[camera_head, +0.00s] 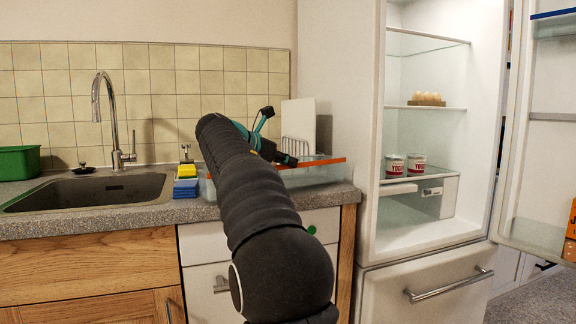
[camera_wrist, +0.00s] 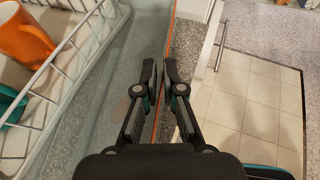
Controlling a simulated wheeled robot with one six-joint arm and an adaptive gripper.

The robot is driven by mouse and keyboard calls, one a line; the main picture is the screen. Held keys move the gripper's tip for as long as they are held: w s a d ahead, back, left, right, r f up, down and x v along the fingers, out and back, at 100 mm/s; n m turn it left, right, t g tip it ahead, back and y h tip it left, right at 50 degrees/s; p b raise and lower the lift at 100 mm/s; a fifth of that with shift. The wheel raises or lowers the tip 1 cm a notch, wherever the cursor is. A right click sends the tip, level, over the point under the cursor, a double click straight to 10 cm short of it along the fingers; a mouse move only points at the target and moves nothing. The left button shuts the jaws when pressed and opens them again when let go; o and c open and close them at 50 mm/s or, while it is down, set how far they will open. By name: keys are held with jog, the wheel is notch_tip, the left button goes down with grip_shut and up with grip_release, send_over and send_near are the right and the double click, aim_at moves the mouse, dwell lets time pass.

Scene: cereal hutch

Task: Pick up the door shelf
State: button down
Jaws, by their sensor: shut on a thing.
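The door shelf (camera_head: 322,174) is a clear tray with an orange rim. It is on the counter right of the sink in the head view. In the wrist view its clear body (camera_wrist: 128,55) lies left of the thin orange edge, beside the dish rack. My gripper (camera_head: 287,160) reaches down to the shelf from above. In the wrist view my gripper (camera_wrist: 160,72) has one finger on each side of the orange-edged wall and is shut on it. My arm hides the shelf's left part in the head view. I cannot tell whether the shelf is lifted off the counter.
A white wire dish rack (camera_wrist: 75,45) holds an orange mug (camera_wrist: 24,38) and a teal item close to the shelf. A sink (camera_head: 88,190) and sponges (camera_head: 186,180) are to the left. The fridge (camera_head: 420,130) stands open at right, with yogurt cups (camera_head: 394,165) and eggs (camera_head: 427,97).

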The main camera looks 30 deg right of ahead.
notch_tip(320, 180, up, 6)
jog(key=p, duration=0.2)
jog(key=shift+r+p, duration=0.2)
jog(key=shift+p, duration=0.2)
jog(key=w+a, duration=0.2)
jog(key=a, duration=0.7)
jog(key=w+a, duration=0.2)
jog(key=a, duration=0.8)
jog(key=shift+w+f, duration=0.25)
jog(key=shift+s, duration=0.1)
